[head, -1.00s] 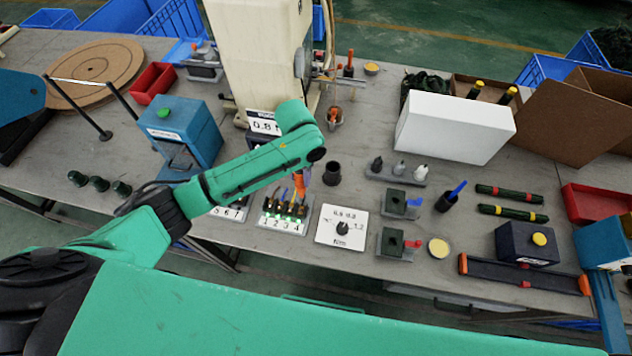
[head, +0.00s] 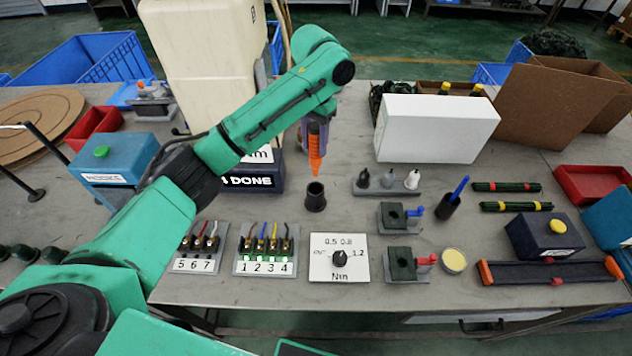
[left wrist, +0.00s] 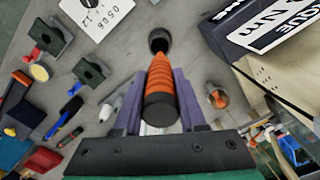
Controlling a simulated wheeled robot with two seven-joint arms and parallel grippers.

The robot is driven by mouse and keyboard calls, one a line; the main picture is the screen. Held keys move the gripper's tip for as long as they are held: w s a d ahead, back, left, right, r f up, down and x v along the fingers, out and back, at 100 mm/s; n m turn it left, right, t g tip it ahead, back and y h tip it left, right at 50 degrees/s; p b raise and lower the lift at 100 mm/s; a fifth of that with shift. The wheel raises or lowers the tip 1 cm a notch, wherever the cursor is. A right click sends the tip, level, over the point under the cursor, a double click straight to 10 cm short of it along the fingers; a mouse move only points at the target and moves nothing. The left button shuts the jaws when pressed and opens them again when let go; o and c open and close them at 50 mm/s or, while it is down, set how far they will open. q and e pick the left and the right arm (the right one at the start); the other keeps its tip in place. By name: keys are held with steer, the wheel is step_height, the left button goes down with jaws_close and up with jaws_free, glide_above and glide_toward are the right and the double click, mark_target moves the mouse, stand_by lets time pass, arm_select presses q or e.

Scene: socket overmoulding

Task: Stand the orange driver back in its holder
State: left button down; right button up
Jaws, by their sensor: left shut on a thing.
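My left gripper (head: 318,122) is shut on the orange driver (head: 315,150) and holds it upright in the air. In the head view the driver's tip is just above the black round holder (head: 315,197), clear of its rim. In the left wrist view the orange and black ribbed driver (left wrist: 161,88) sits between the purple fingers. The holder's dark open mouth (left wrist: 159,40) shows just beyond the driver's far end. The tip's exact alignment with the mouth is hard to tell. My right gripper is not in view.
Numbered terminal blocks (head: 265,262) and a torque dial plate (head: 340,257) lie in front of the holder. A grey rack with several small nozzles (head: 388,184) stands to its right. A white box (head: 437,128) is behind that. A dark display box (head: 250,180) stands left of the holder.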

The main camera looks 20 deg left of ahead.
mark_target(315, 175)
arm_select(q)
step_height(315, 175, down, 12)
steer(key=shift+f+p, duration=0.15)
steer(key=shift+p, duration=0.5)
steer(key=shift+f, duration=0.1)
steer(key=shift+c, duration=2.4)
jaws_free()
steer(key=shift+s, duration=0.1)
step_height(315, 175, up, 12)
steer(key=shift+r+b, duration=0.15)
steer(key=shift+b, duration=0.9)
